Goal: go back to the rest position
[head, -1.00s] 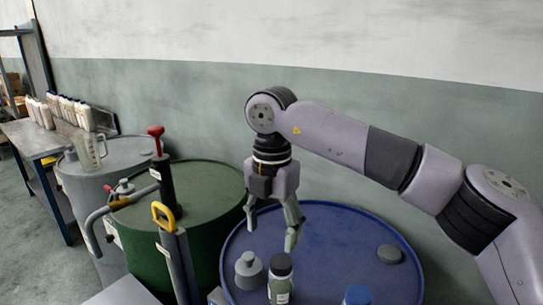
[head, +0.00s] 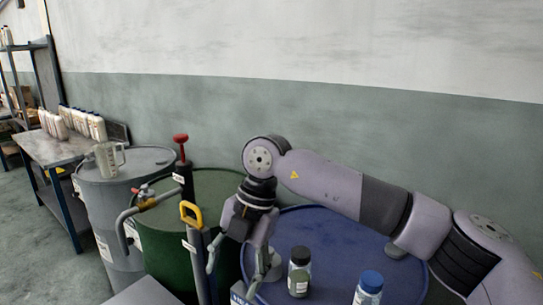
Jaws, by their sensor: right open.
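My right gripper (head: 238,270) is open and empty. It hangs down at the left edge of the blue drum (head: 325,225), in front of a grey object (head: 273,268) on that drum, which it partly hides. Whether it touches anything there I cannot tell. My right arm comes in from the right, across the back of the blue drum. A bottle with a black cap (head: 299,272) and a bottle with a blue cap (head: 370,287) stand on the drum, to the right of the gripper. My left gripper is not in view.
A green drum (head: 205,187) and a grey drum (head: 140,164) stand to the left. A pump with a red handle (head: 180,139) and a yellow-handled tool (head: 191,213) rise close by. A clear jug (head: 107,158) is on the grey drum. A bench (head: 52,150) holds several white bottles.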

